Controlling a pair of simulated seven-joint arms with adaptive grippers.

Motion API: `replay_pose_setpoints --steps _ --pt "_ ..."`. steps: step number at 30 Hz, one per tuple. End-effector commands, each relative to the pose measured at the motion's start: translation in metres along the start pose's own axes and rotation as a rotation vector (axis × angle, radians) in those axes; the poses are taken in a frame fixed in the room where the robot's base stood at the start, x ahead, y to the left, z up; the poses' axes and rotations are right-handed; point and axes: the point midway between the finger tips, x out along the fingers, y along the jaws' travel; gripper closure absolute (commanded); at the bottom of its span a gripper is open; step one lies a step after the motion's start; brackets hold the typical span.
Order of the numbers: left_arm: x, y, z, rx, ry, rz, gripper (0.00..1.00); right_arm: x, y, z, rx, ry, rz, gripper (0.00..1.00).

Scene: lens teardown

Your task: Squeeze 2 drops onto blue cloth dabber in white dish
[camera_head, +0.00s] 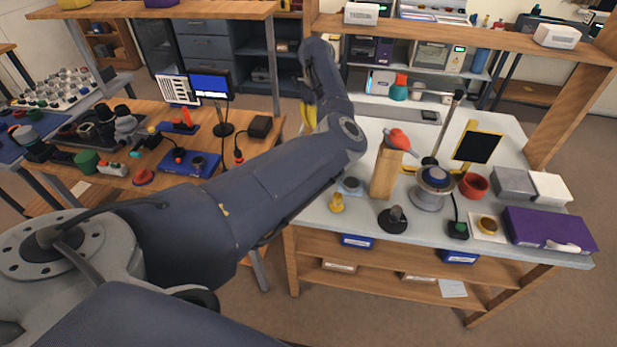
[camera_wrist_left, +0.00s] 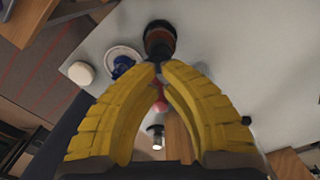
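In the left wrist view, the white dish (camera_wrist_left: 108,55) lies on the pale bench top with the blue dabber (camera_wrist_left: 123,66) in it. My left gripper (camera_wrist_left: 161,69) has its yellow fingers arched together, with the tips nearly meeting. A dark amber bottle (camera_wrist_left: 160,40) is at the fingertips, right of the dish, and appears pinched there. I see no drop. In the head view my left gripper (camera_head: 308,115) shows only in part, behind my bent arm, and the bottle is hidden. My right gripper is in neither view.
A wooden stand (camera_head: 384,175) with a red bulb (camera_head: 399,139) rises on the bench. A white round object (camera_wrist_left: 82,73) lies left of the dish. A yellow piece (camera_head: 337,203), a black-based tool (camera_head: 393,220) and a purple box (camera_head: 548,229) sit along the front.

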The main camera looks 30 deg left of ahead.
Motion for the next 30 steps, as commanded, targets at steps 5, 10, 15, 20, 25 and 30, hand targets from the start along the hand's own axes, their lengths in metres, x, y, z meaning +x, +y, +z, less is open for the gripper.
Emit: replay_pose_setpoints --steps 5,10,15,20,25,30 --pt "0.000 0.000 0.000 0.000 0.000 0.000 1.00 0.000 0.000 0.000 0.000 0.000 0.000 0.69" --pt "0.000 0.000 0.000 0.000 0.000 0.000 1.00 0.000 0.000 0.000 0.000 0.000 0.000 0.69" --pt "0.000 0.000 0.000 0.000 0.000 0.000 1.00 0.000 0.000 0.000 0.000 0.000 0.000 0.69" --pt "0.003 0.000 0.000 0.000 0.000 0.000 1.00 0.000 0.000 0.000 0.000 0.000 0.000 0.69" --pt "0.008 0.000 0.000 0.001 -0.001 0.001 1.00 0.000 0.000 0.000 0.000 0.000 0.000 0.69" --pt "0.013 0.000 0.000 0.001 0.000 0.001 1.00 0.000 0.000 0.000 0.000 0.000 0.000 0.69"
